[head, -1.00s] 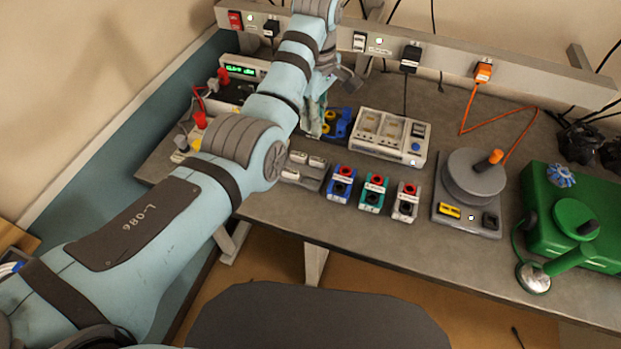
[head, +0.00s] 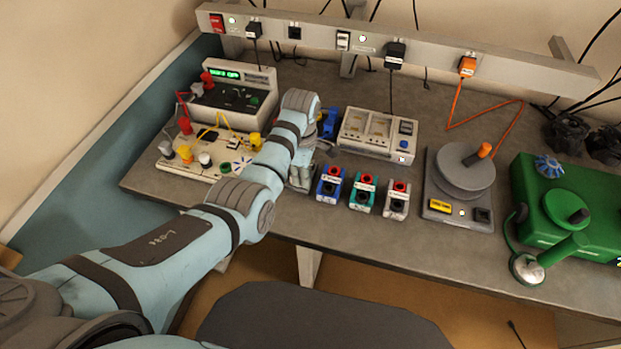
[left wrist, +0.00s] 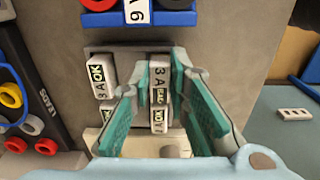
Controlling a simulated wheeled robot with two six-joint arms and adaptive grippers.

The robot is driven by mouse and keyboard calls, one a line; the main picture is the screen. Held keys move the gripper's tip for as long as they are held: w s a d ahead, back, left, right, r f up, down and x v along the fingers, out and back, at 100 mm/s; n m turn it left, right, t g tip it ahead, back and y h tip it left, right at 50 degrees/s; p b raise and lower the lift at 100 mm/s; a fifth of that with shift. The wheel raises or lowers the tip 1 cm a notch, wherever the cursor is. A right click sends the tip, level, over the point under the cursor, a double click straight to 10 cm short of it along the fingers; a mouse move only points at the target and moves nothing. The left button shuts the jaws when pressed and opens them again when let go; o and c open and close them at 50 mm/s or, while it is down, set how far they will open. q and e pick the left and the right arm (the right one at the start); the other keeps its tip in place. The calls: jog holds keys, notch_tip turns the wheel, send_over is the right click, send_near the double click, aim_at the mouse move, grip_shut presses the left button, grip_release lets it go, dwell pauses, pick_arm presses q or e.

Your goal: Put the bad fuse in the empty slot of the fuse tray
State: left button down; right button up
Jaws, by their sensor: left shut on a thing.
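My left gripper (head: 300,184) is low over the front part of the bench, left of the blue socket block. Its hand hides most of the fuse tray in the head view. In the left wrist view the grey fuse tray (left wrist: 98,52) holds white fuses marked "3 A OK", such as one in the left column (left wrist: 97,76). The left gripper's teal pads are shut on a white fuse (left wrist: 159,118) in the right column. I cannot tell whether the held fuse is seated. My right gripper is not in view.
Blue (head: 330,184), teal (head: 363,193) and white (head: 396,199) socket blocks stand just right of the gripper. A grey tester (head: 380,135) is behind them. A cream board (head: 180,163) with terminals is to the left. The bench's front edge is close.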

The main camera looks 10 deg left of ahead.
pick_arm(q)
jog(key=shift+f, duration=0.4)
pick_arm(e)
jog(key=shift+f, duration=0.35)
pick_arm(q)
jog(key=shift+f, duration=0.1)
jog(key=c, duration=1.5)
grip_release()
jog(key=shift+c, duration=0.2)
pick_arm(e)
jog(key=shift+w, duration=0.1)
pick_arm(q)
notch_tip(320, 180, up, 12)
jog(key=p, duration=0.3)
jog(key=shift+r, duration=0.25)
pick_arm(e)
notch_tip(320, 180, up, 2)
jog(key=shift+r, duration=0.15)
pick_arm(q)
jog(key=shift+w, duration=0.1)
